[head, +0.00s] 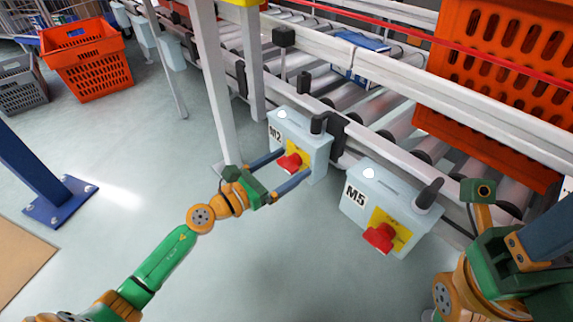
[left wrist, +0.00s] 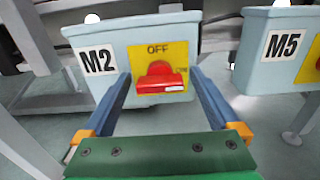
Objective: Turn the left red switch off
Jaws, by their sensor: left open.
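The left red switch (head: 289,163) sits on a yellow plate on the front of the grey-blue box labelled M2 (head: 318,150). In the left wrist view the red switch (left wrist: 160,80) lies level, with a white mark at its right end. "OFF" is printed above it, and a smaller label at its right is unreadable. My left gripper (head: 294,162) is open, its two blue fingers on either side of the switch. In the left wrist view the fingers flank the yellow plate; contact is not clear. My right gripper (head: 550,235) is partly cut off at the right edge.
A second box, M5 (head: 372,196), with another red switch (head: 379,237), hangs to the right. A roller conveyor (head: 380,125) runs behind, with a large orange tote (head: 480,120). A white post (head: 212,80) stands close behind my left gripper.

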